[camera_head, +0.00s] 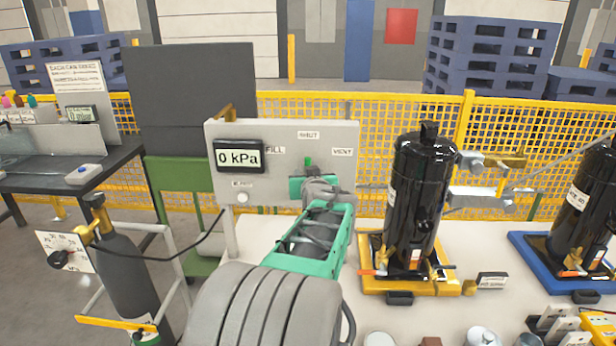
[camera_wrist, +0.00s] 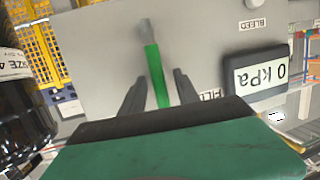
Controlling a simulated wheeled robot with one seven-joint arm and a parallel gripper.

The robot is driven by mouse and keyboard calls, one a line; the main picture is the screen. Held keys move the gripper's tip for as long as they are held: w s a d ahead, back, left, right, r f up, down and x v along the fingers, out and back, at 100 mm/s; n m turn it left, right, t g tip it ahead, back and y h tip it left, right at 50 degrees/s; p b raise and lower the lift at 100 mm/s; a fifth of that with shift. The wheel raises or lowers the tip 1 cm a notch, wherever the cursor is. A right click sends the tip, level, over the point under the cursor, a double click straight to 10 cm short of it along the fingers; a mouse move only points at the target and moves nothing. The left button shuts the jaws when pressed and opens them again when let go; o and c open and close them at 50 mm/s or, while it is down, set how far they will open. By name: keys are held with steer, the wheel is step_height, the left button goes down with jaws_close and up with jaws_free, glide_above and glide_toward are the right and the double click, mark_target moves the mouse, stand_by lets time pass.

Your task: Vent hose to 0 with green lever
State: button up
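The grey panel (camera_head: 222,190) carries a display (camera_head: 239,156) reading 0 kPa. It has labels FILL at left, SHUT at top and VENT at right. The green lever (camera_head: 308,161) is mostly hidden behind my gripper (camera_head: 309,174) in the head view. In the upside-down wrist view, the green lever (camera_wrist: 156,75) runs from a grey hub, pointing roughly towards the panel's top, near SHUT. My gripper (camera_wrist: 159,82) is open there, its two dark fingers on either side of the lever with gaps visible. The display (camera_wrist: 260,75) also reads 0 kPa there.
A black compressor (camera_head: 418,200) stands on a yellow base right of the panel. Another stands on a blue base (camera_head: 530,250). A gas cylinder (camera_head: 125,270) with a hose stands at left. A BLEED knob (camera_head: 243,197) is low on the panel.

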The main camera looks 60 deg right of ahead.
steer(key=b+v, duration=0.1)
steer(key=v, duration=0.6)
steer(key=shift+s+a, duration=0.25)
steer(key=shift+a, duration=0.05)
steer(key=shift+w+r, duration=0.1)
